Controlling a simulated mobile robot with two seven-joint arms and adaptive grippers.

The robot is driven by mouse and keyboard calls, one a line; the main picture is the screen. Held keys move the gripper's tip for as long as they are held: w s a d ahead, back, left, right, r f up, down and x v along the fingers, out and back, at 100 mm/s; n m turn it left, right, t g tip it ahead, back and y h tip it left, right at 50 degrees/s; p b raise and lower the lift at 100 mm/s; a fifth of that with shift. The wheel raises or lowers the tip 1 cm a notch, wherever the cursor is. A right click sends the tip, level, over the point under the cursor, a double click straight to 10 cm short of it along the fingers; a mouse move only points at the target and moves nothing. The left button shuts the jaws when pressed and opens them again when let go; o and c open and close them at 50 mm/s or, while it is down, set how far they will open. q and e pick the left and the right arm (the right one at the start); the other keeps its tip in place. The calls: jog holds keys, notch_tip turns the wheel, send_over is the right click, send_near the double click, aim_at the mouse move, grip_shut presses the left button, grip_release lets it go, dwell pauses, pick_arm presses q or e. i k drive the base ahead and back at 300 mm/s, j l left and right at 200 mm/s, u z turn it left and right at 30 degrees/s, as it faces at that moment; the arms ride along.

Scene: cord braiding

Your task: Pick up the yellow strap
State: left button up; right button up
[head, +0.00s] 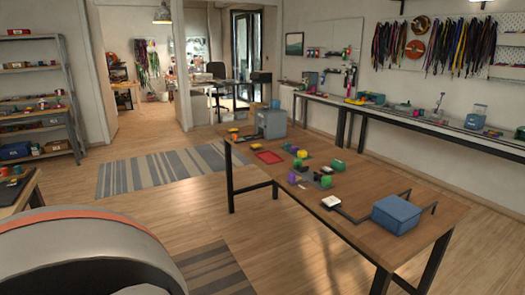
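I cannot make out a yellow strap for certain. Many coloured straps or cords (462,45) hang in bunches on the right wall, some with yellowish tones, too small to tell apart. Another bunch of cords (148,60) hangs in the back room. Small yellow items lie among coloured pieces on the wooden table (353,172), but their shape is unclear. Neither of my grippers is in view.
A long bench (455,130) runs along the right wall. Shelves (38,98) stand at left. Open floor with a striped rug (150,174) lies left of the table.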

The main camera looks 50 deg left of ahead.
aim_at(301, 154)
jog(key=u, duration=1.35)
